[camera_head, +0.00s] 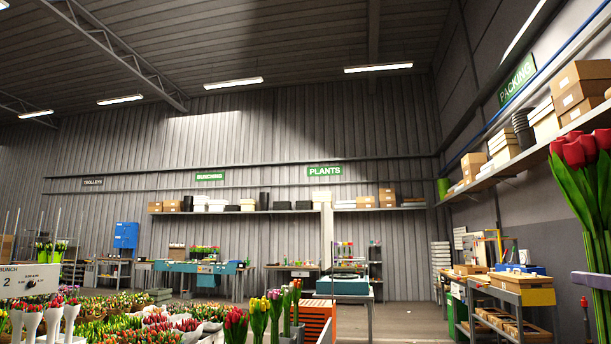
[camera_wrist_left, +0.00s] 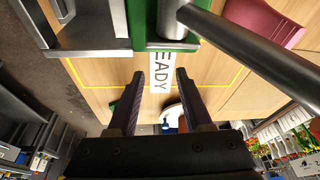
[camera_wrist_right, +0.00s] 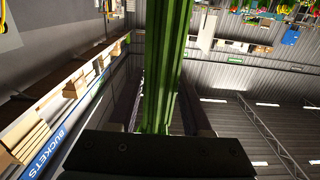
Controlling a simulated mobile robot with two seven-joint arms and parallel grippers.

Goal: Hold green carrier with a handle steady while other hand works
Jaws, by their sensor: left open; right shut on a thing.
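In the left wrist view my left gripper (camera_wrist_left: 160,75) is open, its two dark fingers apart over a pale wooden top with nothing between the tips. A green edge (camera_wrist_left: 138,22) with a thick grey bar (camera_wrist_left: 255,50) shows at the top of that view. It may be part of the green carrier, but I cannot tell; no whole carrier shows. My right gripper (camera_wrist_right: 165,112) is shut on a bunch of long green stems (camera_wrist_right: 166,60). In the head view the right gripper (camera_head: 592,281) is at the right edge, on the stems of red tulips (camera_head: 583,150).
The wooden top (camera_wrist_left: 100,72) has a yellow outline and a partly covered label (camera_wrist_left: 162,72). A dark red container (camera_wrist_left: 262,20) lies at its upper right. Many tulips (camera_head: 110,318) fill the head view's lower left. A workbench (camera_head: 515,287) stands at right; grey floor lies between.

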